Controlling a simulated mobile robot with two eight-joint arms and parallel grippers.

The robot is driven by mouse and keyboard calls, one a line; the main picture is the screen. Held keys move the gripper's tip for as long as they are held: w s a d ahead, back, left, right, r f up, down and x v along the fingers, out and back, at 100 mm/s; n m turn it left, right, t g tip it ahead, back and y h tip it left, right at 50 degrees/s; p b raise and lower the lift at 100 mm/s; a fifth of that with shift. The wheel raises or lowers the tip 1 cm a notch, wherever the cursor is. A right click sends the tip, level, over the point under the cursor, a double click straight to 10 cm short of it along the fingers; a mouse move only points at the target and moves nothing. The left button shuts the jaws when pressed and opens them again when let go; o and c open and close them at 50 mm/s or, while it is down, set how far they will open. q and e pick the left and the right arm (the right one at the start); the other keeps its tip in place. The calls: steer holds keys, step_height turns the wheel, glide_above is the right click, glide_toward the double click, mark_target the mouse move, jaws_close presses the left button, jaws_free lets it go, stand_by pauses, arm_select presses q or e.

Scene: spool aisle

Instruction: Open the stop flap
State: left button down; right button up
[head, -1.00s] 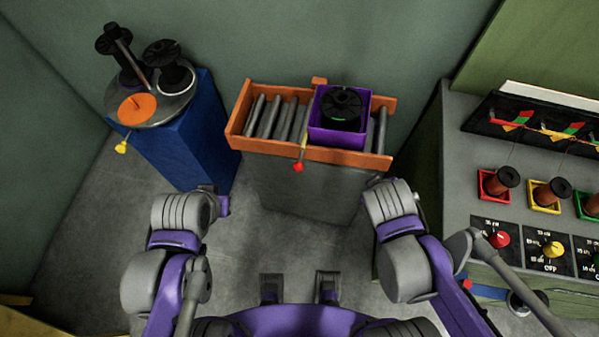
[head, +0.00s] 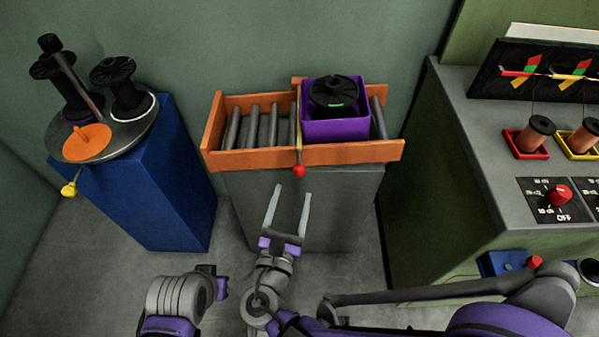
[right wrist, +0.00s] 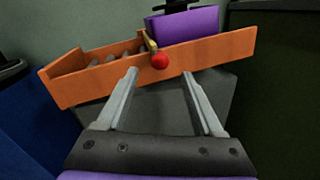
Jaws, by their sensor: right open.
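The stop flap's brass-coloured lever (head: 299,148) crosses the front wall of the orange roller track and ends in a red knob (head: 299,170). The flap's own plate cannot be told clearly from the track; the lever runs beside the purple bin. My right gripper (head: 291,192) is open and empty in front of the track, its fingers pointing at the knob. In the right wrist view the red knob (right wrist: 160,61) shows beyond and between the two fingertips (right wrist: 160,74), apart from them. My left arm shows at the lower left, its gripper out of view.
The purple bin (head: 335,130) holds a black spool (head: 334,94) on the track (head: 235,160). A blue stand (head: 165,185) with a spool turntable is at left. Floor between is clear.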

mark_target(298, 175)
steer(key=w, duration=0.2)
steer(key=w+d, duration=0.1)
steer(key=w, duration=0.2)
steer(key=w+b, duration=0.1)
steer(key=w, duration=0.2)
steer(key=shift+w+d, duration=0.15)
steer(key=shift+d, duration=0.2)
jaws_close()
stand_by(0.9)
